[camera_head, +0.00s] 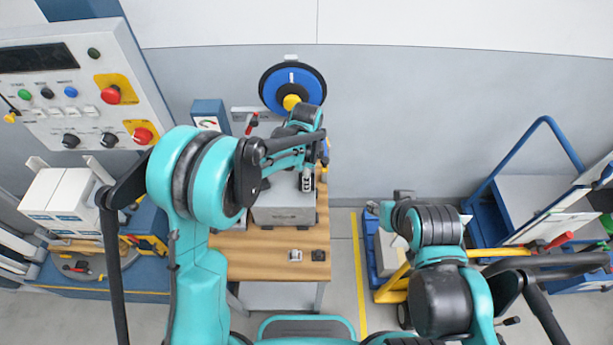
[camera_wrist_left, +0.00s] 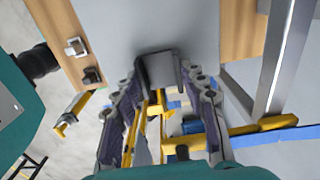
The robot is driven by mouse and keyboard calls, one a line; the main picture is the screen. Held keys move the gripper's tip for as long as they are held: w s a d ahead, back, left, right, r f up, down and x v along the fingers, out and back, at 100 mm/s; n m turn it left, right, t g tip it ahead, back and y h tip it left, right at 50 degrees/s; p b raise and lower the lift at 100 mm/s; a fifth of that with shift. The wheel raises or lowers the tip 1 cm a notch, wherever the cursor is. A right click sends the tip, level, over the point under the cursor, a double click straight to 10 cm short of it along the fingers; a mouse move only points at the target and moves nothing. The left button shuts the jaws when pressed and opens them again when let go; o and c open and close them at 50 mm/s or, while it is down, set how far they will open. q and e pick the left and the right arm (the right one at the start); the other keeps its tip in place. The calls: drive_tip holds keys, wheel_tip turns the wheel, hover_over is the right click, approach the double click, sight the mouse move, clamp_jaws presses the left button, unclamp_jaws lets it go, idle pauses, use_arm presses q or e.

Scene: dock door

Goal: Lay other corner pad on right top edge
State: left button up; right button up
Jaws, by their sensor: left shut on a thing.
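The grey box (camera_head: 283,216) stands on the wooden bench. My left gripper (camera_head: 307,178) is over its right side in the head view. In the left wrist view my left gripper (camera_wrist_left: 164,92) is shut on a dark grey corner pad (camera_wrist_left: 163,70). The pad is angled and lies in front of the box's pale face (camera_wrist_left: 175,25); I cannot tell whether they touch. The pad is too small to make out in the head view. My right gripper (camera_head: 402,197) is off to the right of the bench, and its jaws are not clear.
Two small fittings lie on the bench front, one pale (camera_head: 295,255) and one dark (camera_head: 318,255). A blue wheel (camera_head: 292,85) is at the wall behind. A control panel (camera_head: 82,85) is at left. A yellow-framed trolley (camera_head: 395,285) and a blue cart (camera_head: 500,195) stand at right.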

use_arm(q)
drive_tip(key=shift+f, duration=0.2)
drive_tip(key=o, duration=0.9)
drive_tip(key=shift+o, duration=0.2)
drive_tip(key=shift+r, duration=0.15)
drive_tip(key=shift+r, duration=0.25)
wheel_tip(320, 180, up, 12)
drive_tip(key=p, duration=0.2)
drive_tip(key=s+a+r+n+t, duration=0.3)
drive_tip(key=s+a+r+n, duration=0.4)
drive_tip(key=a, duration=0.3)
drive_tip(key=s+a+f+n+t, duration=0.2)
drive_tip(key=s+a+n+t, duration=0.2)
drive_tip(key=s+a+n, duration=0.3)
drive_tip(key=s+n, duration=0.4)
drive_tip(key=s, duration=0.1)
drive_tip(key=shift+a+f, duration=0.15)
drive_tip(key=shift+a, duration=0.25)
